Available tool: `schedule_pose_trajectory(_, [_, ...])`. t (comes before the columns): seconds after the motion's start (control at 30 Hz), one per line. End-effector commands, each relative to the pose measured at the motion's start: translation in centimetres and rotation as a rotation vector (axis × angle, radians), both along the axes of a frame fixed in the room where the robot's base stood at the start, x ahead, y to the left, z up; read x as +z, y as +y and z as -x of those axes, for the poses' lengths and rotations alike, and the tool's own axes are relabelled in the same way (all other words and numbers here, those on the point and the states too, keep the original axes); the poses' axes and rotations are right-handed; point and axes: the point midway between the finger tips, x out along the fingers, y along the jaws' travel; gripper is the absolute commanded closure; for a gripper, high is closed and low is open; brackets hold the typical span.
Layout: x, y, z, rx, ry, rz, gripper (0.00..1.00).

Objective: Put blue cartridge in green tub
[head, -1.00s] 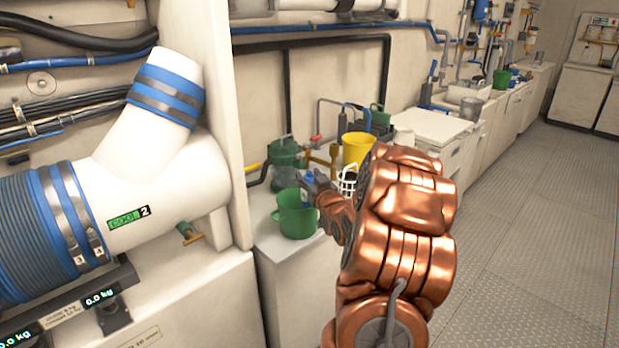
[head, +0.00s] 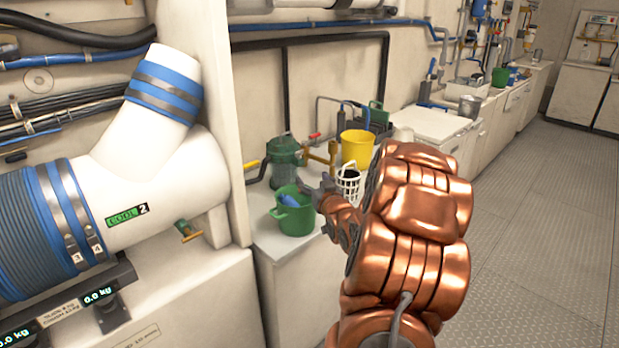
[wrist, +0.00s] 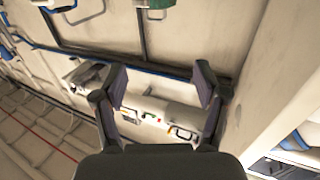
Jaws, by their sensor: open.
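The green tub (head: 294,221) stands on the white counter in the head view, just left of my gripper. The blue cartridge (head: 289,201) lies inside the tub, its top showing at the rim; its lower part is hidden by the tub wall. My gripper (head: 318,188) is beside the tub's right rim, partly hidden by my arm. In the wrist view my gripper (wrist: 160,100) is open with nothing between its fingers, and neither tub nor cartridge shows there.
A dark green strainer (head: 284,165) with a brass valve stands behind the tub. A white basket (head: 348,186) and a yellow bucket (head: 357,147) stand to the right. A large white pipe (head: 165,170) is at the left. The floor (head: 540,220) at the right is clear.

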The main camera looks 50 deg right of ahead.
Motion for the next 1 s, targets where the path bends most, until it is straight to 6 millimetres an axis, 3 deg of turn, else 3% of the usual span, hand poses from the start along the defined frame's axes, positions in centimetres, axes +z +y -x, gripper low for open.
schedule_pose_trajectory(0.1, [-0.2,0.9,2.0,-0.003,0.002,-0.004,0.28])
schedule_pose_trajectory(0.4, [-0.5,1.9,4.3,-0.003,-0.002,-0.002,0.28])
schedule_pose_trajectory(1.0, [-0.5,3.0,6.6,-0.002,0.0,-0.003,0.28])
